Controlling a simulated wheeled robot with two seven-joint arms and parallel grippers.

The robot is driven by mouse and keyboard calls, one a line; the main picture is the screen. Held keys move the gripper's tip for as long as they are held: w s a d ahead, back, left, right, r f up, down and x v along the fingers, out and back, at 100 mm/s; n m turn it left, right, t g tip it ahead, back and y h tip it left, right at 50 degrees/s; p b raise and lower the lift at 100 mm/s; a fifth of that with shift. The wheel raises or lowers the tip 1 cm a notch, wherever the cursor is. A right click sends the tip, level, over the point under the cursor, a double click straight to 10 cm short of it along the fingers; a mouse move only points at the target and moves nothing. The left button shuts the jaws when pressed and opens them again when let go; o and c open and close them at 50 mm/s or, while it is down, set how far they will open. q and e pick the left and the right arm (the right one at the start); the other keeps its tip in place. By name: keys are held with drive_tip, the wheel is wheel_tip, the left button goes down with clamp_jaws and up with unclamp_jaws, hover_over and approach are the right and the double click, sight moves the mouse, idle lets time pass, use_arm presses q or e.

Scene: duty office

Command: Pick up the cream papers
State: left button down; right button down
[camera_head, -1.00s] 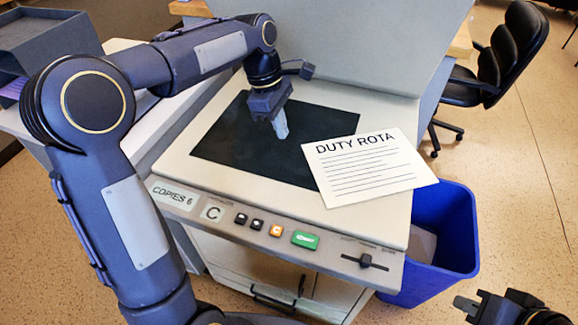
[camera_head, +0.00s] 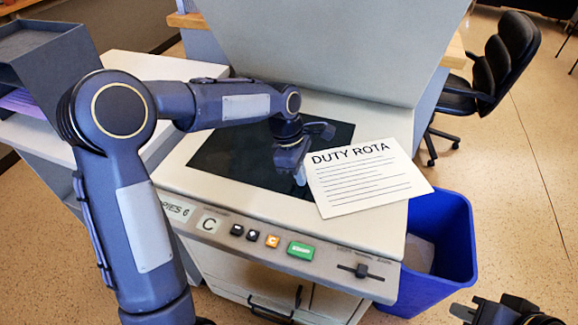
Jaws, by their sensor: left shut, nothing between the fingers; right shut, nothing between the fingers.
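A cream sheet (camera_head: 368,181) headed "DUTY ROTA" lies on the copier (camera_head: 365,225), partly over the right side of the dark glass (camera_head: 235,165) and partly on the pale rim. My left gripper (camera_head: 300,178) is shut and empty, low over the glass, with its fingertips close to the sheet's left edge. I cannot tell whether they touch it. My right gripper (camera_head: 463,311) is shut and empty at the bottom right, away from the copier and partly cut off by the frame.
The copier lid (camera_head: 325,50) stands open behind the glass. A blue bin (camera_head: 455,235) with pale paper in it (camera_head: 418,252) stands right of the copier. A black chair (camera_head: 490,75) is at the back right. A grey tray unit (camera_head: 50,65) stands at the left.

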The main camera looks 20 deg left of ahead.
sight(316, 187)
use_arm(q)
drive_tip(key=shift+d, duration=0.2)
drive_tip(key=shift+d, duration=1.5)
